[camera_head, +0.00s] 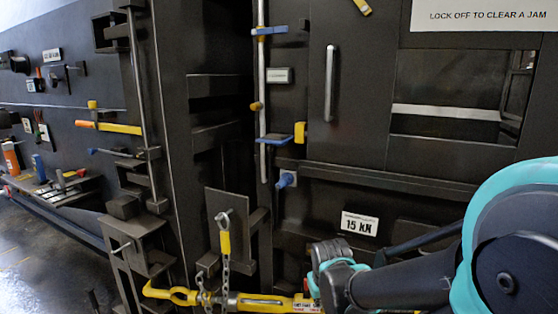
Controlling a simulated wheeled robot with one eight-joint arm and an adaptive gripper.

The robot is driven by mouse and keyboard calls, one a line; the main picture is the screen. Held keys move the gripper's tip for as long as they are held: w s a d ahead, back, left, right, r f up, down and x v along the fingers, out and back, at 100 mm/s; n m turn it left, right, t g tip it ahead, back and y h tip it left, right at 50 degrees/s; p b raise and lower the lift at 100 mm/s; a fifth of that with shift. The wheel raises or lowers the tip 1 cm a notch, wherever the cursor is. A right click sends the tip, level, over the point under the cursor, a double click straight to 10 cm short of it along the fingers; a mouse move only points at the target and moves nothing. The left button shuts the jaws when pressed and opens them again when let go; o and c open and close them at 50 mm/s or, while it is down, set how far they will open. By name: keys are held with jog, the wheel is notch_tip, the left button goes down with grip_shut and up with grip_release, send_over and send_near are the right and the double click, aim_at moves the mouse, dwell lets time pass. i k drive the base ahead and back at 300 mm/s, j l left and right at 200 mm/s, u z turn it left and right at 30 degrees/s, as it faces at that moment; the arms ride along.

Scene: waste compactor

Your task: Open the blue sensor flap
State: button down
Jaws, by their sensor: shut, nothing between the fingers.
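Several small blue parts show on the dark machine front. A flat blue plate (275,138) juts out beside the vertical rod, with a yellow block to its right. A small blue box-like part (287,180) sits below it, and another blue piece (270,31) is higher on the rod. I cannot tell for sure which is the sensor flap. My gripper (327,252) is at the lower middle, below and right of these blue parts and apart from them. It looks shut and empty; its fingertips are hard to make out.
A yellow bar tool (255,302) with a chain lies low, close to my gripper. A door with a vertical handle (330,85) and a window are at the upper right. A "15 kN" label (360,224) is near my arm. Tools hang at the left.

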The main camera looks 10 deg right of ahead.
aim_at(272, 138)
jog(key=k+j+z, duration=0.1)
jog(key=z, duration=0.4)
jog(key=k+z, duration=0.25)
jog(key=z, duration=0.2)
